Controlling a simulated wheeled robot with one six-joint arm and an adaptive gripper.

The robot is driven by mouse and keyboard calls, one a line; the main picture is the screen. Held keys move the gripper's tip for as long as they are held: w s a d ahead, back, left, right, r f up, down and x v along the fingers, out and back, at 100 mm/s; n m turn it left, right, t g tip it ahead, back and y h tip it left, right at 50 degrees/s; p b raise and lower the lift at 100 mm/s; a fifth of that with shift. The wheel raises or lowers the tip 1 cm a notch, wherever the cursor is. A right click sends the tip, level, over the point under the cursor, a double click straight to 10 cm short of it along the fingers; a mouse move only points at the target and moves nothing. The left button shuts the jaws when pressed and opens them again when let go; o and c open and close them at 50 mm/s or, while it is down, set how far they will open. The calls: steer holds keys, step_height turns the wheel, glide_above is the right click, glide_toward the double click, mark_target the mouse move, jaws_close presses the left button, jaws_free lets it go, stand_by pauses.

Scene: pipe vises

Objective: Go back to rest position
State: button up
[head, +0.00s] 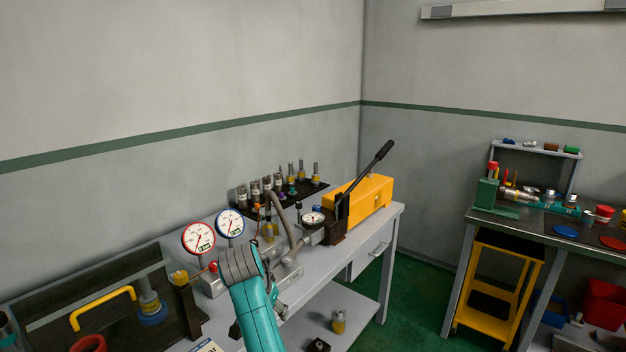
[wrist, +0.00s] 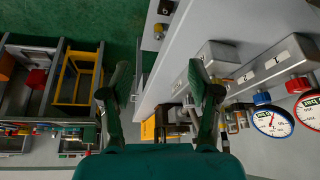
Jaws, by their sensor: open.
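My gripper (wrist: 162,98) is open and empty in the wrist view, its two dark fingers spread apart with no object between them. In the head view my teal arm rises from the bottom centre in front of the grey workbench (head: 335,285), and its grey wrist part hides some of the bench top. The gripper fingers cannot be made out there. In the wrist view the bench edge and the green floor show beyond the fingers.
A red gauge (head: 198,238) and a blue gauge (head: 230,223) stand close to my arm. A yellow pump (head: 362,200) with a black lever is at the bench's far end. A second bench (head: 545,228) and yellow trolley (head: 478,318) stand right. Green floor (head: 415,290) between is open.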

steer(key=s+d+f+n+t, duration=0.1)
steer(key=s+d+f, duration=0.15)
steer(key=f, duration=0.45)
steer(key=s+d+f, duration=0.1)
steer(key=d+f, duration=0.2)
steer(key=f, duration=0.3)
steer(key=s+d+f+n+t+y, duration=0.1)
steer(key=s+d+f+t, duration=0.1)
steer(key=s+d+f, duration=0.7)
steer(key=s+d+f+n+t+y, duration=0.1)
steer(key=s+d+f, duration=0.6)
steer(key=s, duration=0.5)
steer(key=s+d+r+n+t, duration=0.1)
steer(key=s+d+r, duration=0.1)
steer(key=s, duration=0.7)
steer(key=s+d+r+t, duration=0.1)
steer(key=s+d+t, duration=0.15)
steer(key=s, duration=0.65)
steer(key=s+d+r+t, duration=0.2)
steer(key=s+d+r, duration=0.1)
steer(key=s+r, duration=1.3)
step_height(320, 180, up, 2)
steer(key=shift+s+r, duration=0.1)
steer(key=shift+s, duration=0.05)
